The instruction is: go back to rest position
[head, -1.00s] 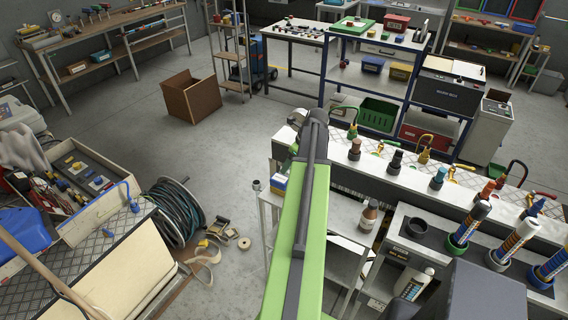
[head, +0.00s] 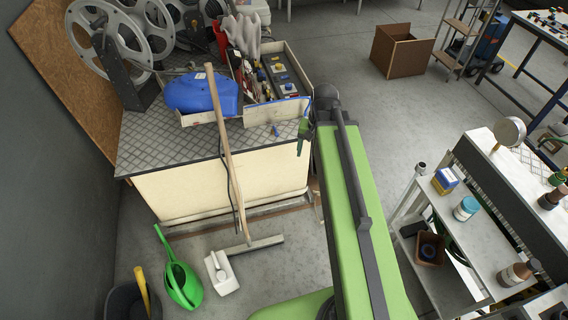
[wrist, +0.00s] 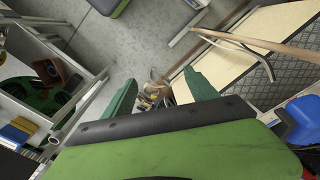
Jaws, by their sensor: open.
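My gripper (wrist: 160,84) shows in the wrist view with its two green fingers spread apart and nothing held between them. Beyond the fingers are the floor and some small things lying on it. In the head view my green arm reaches up from the bottom, and a green part of my gripper (head: 303,136) shows at its far end, near the right edge of the workbench (head: 160,146). The rest of the gripper is hidden behind the arm there.
A wooden-handled broom (head: 228,160) leans on the bench. A blue container (head: 203,93) and grey reels (head: 110,38) are on it. A green watering can (head: 182,284) stands on the floor at left. A grey shelf cart (head: 490,245) is at right. Floor behind the arm is open.

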